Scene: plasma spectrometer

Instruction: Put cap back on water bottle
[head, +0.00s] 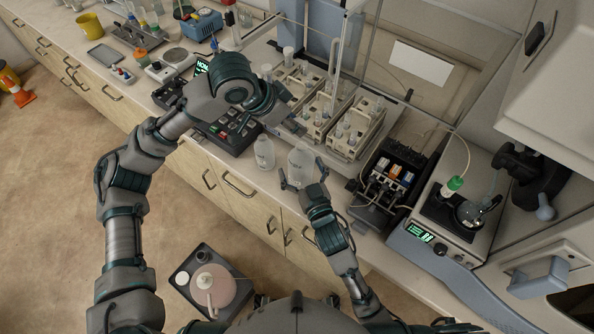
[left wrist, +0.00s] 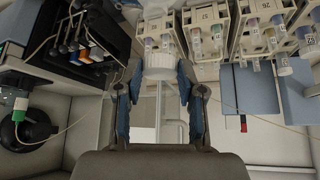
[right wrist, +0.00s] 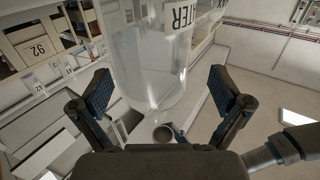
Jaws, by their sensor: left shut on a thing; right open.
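The clear water bottle (head: 301,160) stands upright near the counter's front edge. In the right wrist view the bottle (right wrist: 150,65) shows its "WATER" label, cut off by the frame. My right gripper (head: 302,174) is open, with one finger on each side of the bottle's lower part. My left gripper (head: 294,129) is above and behind the bottle in the head view. In the left wrist view it is shut on a white round cap (left wrist: 158,66). The cap is hidden in the head view, and I cannot tell its gap to the bottle's mouth.
A second bottle (head: 264,152) stands close at left. Sample racks (head: 345,125) with several tubes stand behind. A black pump unit (head: 390,177) is at right, and a keypad device (head: 232,128) at left.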

